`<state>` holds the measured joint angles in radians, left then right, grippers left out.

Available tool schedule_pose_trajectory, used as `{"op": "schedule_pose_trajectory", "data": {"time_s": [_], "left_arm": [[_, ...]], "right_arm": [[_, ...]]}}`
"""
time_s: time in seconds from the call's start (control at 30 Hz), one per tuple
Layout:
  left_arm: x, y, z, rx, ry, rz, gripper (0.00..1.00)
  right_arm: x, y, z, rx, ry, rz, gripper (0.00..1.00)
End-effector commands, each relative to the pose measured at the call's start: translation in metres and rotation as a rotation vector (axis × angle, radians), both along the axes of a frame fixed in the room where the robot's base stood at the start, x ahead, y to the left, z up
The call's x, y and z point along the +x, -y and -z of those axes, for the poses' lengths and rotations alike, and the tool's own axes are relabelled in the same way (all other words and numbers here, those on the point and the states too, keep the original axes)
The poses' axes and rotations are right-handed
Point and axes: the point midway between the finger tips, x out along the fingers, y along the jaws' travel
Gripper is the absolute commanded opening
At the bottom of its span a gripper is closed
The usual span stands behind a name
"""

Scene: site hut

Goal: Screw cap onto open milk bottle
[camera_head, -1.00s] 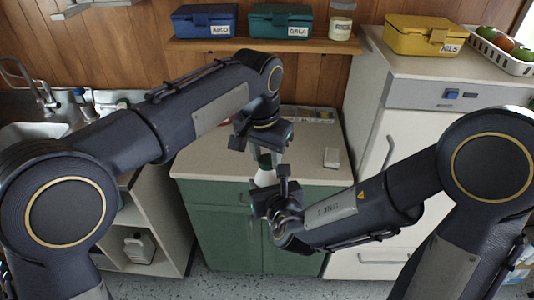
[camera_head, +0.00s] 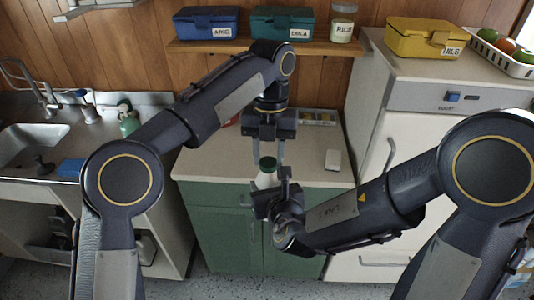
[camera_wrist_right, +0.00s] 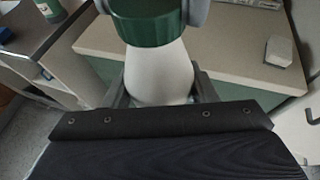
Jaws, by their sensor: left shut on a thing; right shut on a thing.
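The white milk bottle (camera_head: 264,181) is upright above the front of the green cabinet's counter, in my right gripper (camera_head: 275,192), which is shut on it. The green cap (camera_head: 267,163) sits at the top of the bottle's neck; whether it is threaded on cannot be told. My left gripper (camera_head: 268,155) points straight down from above, its two fingers shut on the cap's sides. In the right wrist view the bottle (camera_wrist_right: 160,75) is between my right fingers, with the cap (camera_wrist_right: 148,27) above it and left fingertips at both cap sides. The bottle's lower part is hidden.
The counter (camera_head: 215,160) is mostly clear, with a small white block (camera_head: 333,160) at right and a tray of small items (camera_head: 318,117) behind. A sink (camera_head: 30,140) lies left. A shelf (camera_head: 240,45) with boxes hangs behind; a white fridge (camera_head: 400,130) stands right.

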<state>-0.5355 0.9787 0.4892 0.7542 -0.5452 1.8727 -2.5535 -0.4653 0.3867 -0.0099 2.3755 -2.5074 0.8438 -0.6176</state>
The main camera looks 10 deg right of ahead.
Motion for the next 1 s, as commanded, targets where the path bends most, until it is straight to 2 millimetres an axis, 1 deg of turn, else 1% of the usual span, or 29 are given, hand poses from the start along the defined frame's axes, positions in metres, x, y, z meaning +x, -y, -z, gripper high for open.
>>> {"op": "schedule_pose_trajectory", "data": {"time_s": [0.03, 0.1, 0.2, 0.33, 0.6, 0.63, 0.8, 0.97, 1.0], "left_arm": [[0.0001, 0.0014, -0.0001, -0.001, 0.003, 0.113, 0.14], [-0.0006, 0.002, 0.0006, -0.002, 0.0, 0.278, 0.14], [-0.0011, 0.0023, 0.0011, -0.004, -0.003, 0.445, 0.14], [-0.0007, 0.0023, 0.0002, -0.004, 0.001, 0.527, 0.14], [-0.0005, 0.0021, -0.0002, -0.003, 0.003, 0.534, 0.14], [-0.0005, 0.0021, -0.0002, -0.003, 0.003, 0.533, 0.36], [-0.0008, 0.0023, -0.0001, -0.003, 0.002, 0.533, 0.57], [-0.0011, 0.0024, -0.0001, -0.004, 0.001, 0.533, 0.57], [-0.0011, 0.0024, -0.0001, -0.004, 0.001, 0.533, 0.55]], "right_arm": [[-0.0003, -0.0003, 0.0, -0.001, 0.0, -0.001, 0.0], [-0.0003, -0.0003, 0.0, -0.001, 0.0, -0.001, 0.0], [-0.0004, -0.0004, 0.0, -0.001, 0.0, -0.001, 0.0], [-0.0003, -0.0005, -0.0001, -0.001, 0.0, -0.001, 0.0], [-0.0005, -0.0005, -0.0001, 0.0, 0.0, -0.002, 0.0], [-0.0005, -0.0006, -0.0001, 0.0, 0.0, -0.002, 0.0], [-0.0002, -0.0005, -0.0003, 0.0, 0.001, -0.001, 0.0], [-0.0001, -0.0003, -0.0004, 0.0, 0.001, -0.001, 0.0], [0.0, -0.0003, -0.0005, 0.0, 0.001, -0.001, 0.0]]}}
